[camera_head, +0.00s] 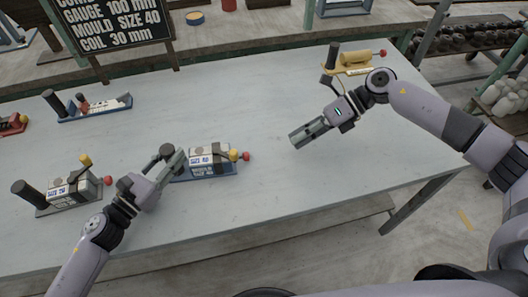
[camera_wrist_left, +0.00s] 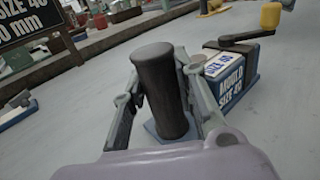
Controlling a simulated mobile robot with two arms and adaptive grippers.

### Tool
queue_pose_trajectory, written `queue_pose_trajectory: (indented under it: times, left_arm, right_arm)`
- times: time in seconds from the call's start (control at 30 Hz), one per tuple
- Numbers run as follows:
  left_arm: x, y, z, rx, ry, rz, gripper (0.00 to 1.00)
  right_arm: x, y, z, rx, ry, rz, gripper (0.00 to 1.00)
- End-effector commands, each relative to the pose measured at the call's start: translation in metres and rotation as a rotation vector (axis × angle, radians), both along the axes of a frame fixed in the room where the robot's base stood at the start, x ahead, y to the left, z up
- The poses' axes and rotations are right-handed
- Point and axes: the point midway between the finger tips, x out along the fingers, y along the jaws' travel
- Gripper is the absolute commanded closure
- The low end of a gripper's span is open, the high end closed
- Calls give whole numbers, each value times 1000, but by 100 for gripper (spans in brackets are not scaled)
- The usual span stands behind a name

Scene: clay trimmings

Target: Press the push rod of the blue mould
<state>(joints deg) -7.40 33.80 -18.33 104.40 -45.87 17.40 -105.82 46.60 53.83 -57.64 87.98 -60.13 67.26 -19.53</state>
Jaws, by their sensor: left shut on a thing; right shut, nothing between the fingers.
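The mould with blue edging (camera_head: 212,162) stands near the middle of the table. A dark upright cylinder (camera_wrist_left: 162,90) on a blue base is at the mould's left end. My left gripper (camera_head: 176,161) is shut on this cylinder, with a finger on each side of it. My right gripper (camera_head: 297,140) is shut and empty above bare table, to the right of the mould.
A similar grey-based mould (camera_head: 72,190) stands at the lower left. A blue-based one (camera_head: 95,108) is at the back left, and a yellow one (camera_head: 352,65) at the back right. A lettered board (camera_head: 112,30) rises behind the table. The table's front middle is clear.

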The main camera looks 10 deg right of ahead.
Motion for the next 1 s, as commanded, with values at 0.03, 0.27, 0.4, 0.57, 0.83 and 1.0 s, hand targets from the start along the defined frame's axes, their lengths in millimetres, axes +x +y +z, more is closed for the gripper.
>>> queue_pose_trajectory:
  times: [0.03,0.27,0.4,0.57,0.83,1.0]
  left_arm:
    - [0,0,0,0,0,1,100]
    - [0,0,0,0,0,1,100]
    - [0,0,0,0,0,1,100]
    - [0,0,0,0,0,1,100]
    - [0,0,0,0,0,1,100]
    - [0,0,0,0,0,1,100]
  right_arm:
    - [0,-3,2,-15,-104,67,100]
    - [1,-14,10,-85,-551,387,100]
    - [2,-19,13,-115,-715,520,100]
    - [3,-21,15,-130,-799,589,100]
    - [3,-21,15,-132,-809,597,100]
    - [3,-18,12,-131,-807,597,100]
